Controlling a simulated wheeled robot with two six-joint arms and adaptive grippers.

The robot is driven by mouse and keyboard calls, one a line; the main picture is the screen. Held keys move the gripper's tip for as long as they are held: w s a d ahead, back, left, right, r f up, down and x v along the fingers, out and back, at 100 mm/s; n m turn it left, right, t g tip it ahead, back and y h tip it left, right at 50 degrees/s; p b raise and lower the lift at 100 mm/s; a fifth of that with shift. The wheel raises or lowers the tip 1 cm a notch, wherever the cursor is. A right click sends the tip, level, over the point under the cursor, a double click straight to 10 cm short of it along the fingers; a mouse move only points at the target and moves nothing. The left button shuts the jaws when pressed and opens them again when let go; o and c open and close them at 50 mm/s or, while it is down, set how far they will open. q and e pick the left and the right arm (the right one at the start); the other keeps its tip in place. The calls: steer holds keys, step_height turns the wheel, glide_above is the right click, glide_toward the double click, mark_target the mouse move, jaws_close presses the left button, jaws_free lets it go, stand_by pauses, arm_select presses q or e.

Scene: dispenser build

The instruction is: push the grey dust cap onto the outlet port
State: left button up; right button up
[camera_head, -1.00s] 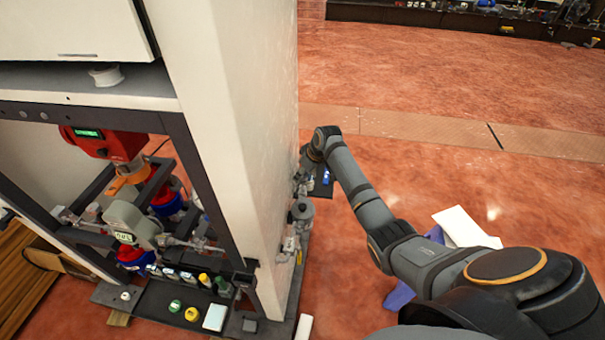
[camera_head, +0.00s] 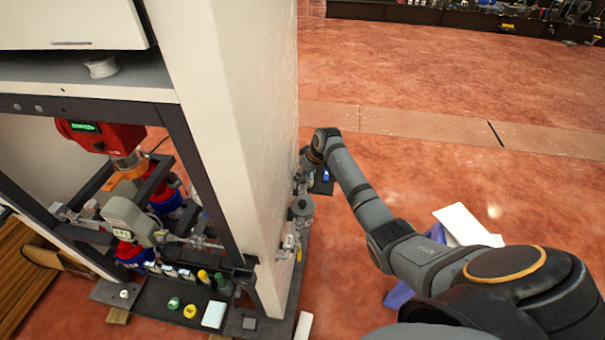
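My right arm comes in from the right and reaches to the right side of the white cabinet (camera_head: 235,130). Its wrist is beside the cabinet wall, and the fingers of the gripper are not clear there. Grey metal fittings (camera_head: 301,208) stick out from the cabinet's side below the wrist. I cannot tell which of them is the outlet port. I cannot make out the grey dust cap for certain. My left gripper is not in view.
Inside the cabinet's open frame are a red device with a green display (camera_head: 85,127) and a grey meter (camera_head: 127,216). Small bottles and caps, one yellow (camera_head: 190,311), stand on the dark base plate. A white board (camera_head: 465,224) and blue cloth lie on the open red floor.

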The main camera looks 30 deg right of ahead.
steer(key=shift+f, duration=0.4)
stand_by(0.3)
steer(key=o, duration=1.1)
steer(key=shift+o, duration=0.2)
steer(key=o, duration=0.3)
steer(key=shift+r, duration=0.1)
step_height(320, 180, up, 6)
steer(key=p, duration=0.6)
steer(key=shift+p, duration=0.4)
